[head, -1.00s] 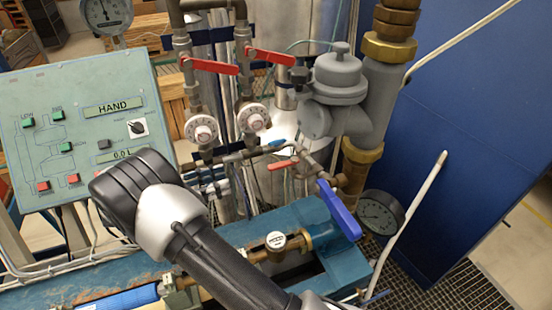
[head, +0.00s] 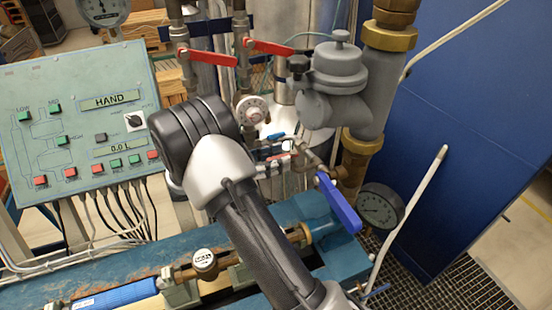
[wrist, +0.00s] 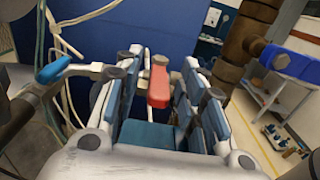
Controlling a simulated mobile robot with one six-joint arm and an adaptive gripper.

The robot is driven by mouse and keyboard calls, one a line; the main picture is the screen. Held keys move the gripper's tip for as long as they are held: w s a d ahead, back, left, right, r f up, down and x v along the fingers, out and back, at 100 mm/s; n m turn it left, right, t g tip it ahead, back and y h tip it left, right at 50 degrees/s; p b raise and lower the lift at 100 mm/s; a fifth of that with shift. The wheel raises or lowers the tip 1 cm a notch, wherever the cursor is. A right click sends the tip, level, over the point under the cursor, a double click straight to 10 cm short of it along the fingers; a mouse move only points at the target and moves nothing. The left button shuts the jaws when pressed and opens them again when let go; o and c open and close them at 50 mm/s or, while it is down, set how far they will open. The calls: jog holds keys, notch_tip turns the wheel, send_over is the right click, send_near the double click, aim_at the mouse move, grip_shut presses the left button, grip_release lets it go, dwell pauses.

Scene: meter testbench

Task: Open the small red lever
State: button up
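The small red lever (wrist: 158,84) shows in the wrist view, on a thin pipe with a grey fitting at its far end. My gripper (wrist: 155,95) is open, with its blue-padded fingers on either side of the lever. I see a gap on the left; on the right the lever looks close to the finger, and I cannot tell if they touch. In the head view my wrist and arm cover most of this spot, and the small lever cannot be made out clearly.
A small blue lever (wrist: 54,69) is left of my gripper. A large blue handle (head: 338,204) is to the right. Two larger red levers (head: 207,57) (head: 270,47) sit above. A control panel (head: 80,130), a grey valve body (head: 338,75) and a pressure gauge (head: 380,207) stand around.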

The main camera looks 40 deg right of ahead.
jog(key=shift+c, duration=0.6)
grip_shut()
